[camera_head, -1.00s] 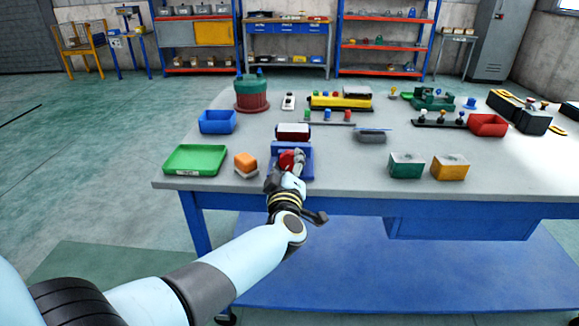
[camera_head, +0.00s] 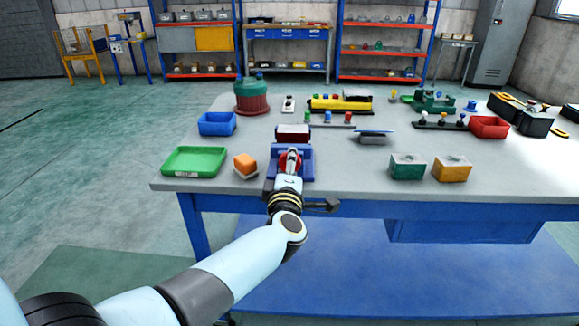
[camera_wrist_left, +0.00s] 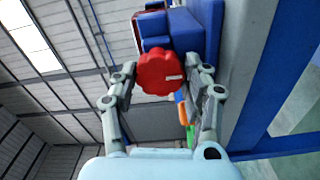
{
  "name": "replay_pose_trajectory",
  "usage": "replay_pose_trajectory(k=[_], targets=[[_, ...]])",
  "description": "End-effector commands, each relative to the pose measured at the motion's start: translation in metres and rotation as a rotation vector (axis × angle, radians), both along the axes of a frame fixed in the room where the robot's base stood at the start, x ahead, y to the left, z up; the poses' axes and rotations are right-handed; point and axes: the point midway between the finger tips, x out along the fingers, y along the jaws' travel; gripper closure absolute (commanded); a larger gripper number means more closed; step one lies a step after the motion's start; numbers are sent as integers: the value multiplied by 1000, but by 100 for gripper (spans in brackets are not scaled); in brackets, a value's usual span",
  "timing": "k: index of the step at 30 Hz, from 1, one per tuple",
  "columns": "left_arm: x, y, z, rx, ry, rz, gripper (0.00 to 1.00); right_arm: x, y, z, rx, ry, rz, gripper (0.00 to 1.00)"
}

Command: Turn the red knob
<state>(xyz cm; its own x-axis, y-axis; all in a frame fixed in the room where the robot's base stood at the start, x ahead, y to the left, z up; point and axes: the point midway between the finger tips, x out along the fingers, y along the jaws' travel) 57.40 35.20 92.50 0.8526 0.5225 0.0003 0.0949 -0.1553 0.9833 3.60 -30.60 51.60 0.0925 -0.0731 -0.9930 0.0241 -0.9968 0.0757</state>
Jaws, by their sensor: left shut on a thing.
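The red knob (camera_head: 290,158) is on the front of a blue vise-like block (camera_head: 306,164) near the table's front edge. My left gripper (camera_head: 289,165) reaches it from the front and is shut on it. In the left wrist view the lobed red knob (camera_wrist_left: 160,73) sits between the two fingers, with a small white mark on its face. That view is rolled, with the table edge on the right and the ceiling on the left. The gripper partly covers the knob in the head view. My right gripper is not in view.
Free tabletop lies between.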

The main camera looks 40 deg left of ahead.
Motion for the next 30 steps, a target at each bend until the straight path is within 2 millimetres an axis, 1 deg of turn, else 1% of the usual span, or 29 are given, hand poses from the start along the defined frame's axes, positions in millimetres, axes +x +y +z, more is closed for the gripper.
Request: replay_pose_trajectory(k=[9, 10, 15, 23, 25, 28, 30], targets=[[-1, 0, -2, -6, 1, 0, 85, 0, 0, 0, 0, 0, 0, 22], [-1, 0, -2, -6, 1, 0, 52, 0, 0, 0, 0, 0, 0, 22], [-1, 0, -1, -4, 1, 1, 29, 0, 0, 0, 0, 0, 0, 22], [-1, 0, -1, -2, 0, 0, 29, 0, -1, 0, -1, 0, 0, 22], [-3, -2, -1, -3, 1, 0, 29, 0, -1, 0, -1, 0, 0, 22], [-13, -9, -2, -4, 1, 0, 29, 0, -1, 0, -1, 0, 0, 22], [-25, -15, -2, -5, 2, 1, 29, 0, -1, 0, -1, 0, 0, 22]])
